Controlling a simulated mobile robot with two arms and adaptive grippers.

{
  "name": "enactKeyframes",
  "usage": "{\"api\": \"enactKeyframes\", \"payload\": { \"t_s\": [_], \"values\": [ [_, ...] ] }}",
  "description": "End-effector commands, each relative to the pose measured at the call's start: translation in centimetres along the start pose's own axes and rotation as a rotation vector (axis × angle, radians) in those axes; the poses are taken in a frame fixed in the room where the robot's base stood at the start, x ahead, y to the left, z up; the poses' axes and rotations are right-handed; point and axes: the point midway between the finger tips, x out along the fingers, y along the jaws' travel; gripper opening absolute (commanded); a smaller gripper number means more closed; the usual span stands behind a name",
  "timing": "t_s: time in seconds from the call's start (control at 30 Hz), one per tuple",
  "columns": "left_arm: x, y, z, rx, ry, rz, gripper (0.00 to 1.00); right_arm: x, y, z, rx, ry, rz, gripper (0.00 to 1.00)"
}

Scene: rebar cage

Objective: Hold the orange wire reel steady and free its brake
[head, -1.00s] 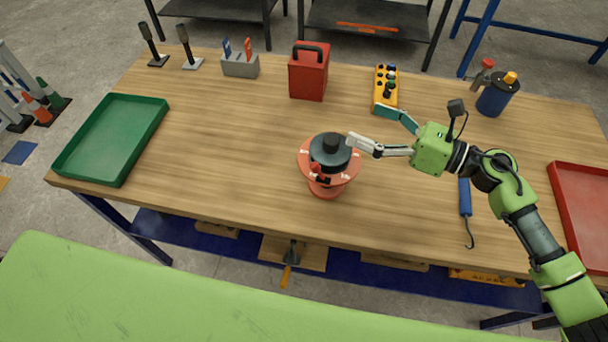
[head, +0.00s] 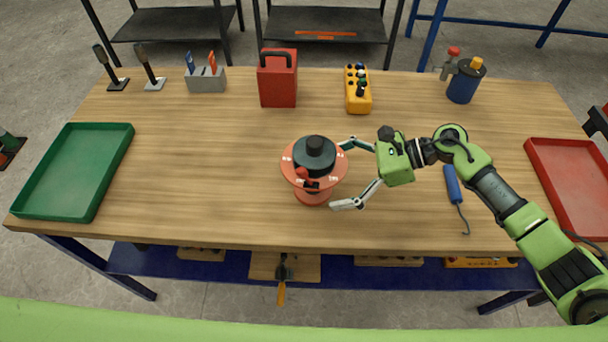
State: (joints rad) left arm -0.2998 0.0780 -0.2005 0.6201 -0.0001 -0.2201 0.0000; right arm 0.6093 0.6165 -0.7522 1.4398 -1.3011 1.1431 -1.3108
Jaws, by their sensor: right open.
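The orange wire reel (head: 313,194) stands upright near the middle of the wooden table. A dark cap or hub (head: 314,155) sits on its top, and a small red lever (head: 303,175), perhaps the brake, shows on the front left of its top. My right gripper (head: 346,174) comes in from the right with its fingers spread wide. One fingertip is at the reel's back right, the other at its front right. I cannot tell whether either touches the reel. My left gripper is not in view.
A green tray (head: 126,150) lies at the left and a red tray (head: 536,168) at the right. A red canister (head: 277,82), a yellow control box (head: 358,92) and a blue can (head: 464,85) stand at the back. A blue-handled hook (head: 453,186) lies right of my gripper.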

Motion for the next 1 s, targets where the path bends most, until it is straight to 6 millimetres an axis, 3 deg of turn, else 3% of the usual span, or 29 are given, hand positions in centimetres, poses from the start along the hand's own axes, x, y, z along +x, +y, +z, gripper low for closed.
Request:
{"api": "enactKeyframes", "payload": {
  "t_s": [0.1, 0.3, 0.73, 0.77, 1.0],
  "values": [
    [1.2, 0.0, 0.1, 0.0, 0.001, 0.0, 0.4, 2.0, 0.0, -0.4, -0.003, -0.001, 0.0, 1.0],
    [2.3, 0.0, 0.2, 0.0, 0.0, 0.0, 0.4, 3.8, -0.1, -0.2, -0.001, -0.002, -0.001, 1.0],
    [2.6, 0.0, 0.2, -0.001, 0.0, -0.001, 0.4, 4.5, 0.0, 0.1, 0.0, -0.001, -0.001, 1.0],
    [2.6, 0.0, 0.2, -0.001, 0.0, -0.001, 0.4, 4.4, 0.0, 0.1, 0.0, -0.001, -0.001, 0.97],
    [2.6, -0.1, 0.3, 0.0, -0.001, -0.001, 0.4, 4.4, 0.0, 0.0, 0.0, -0.001, -0.001, 0.35]
  ]
}}
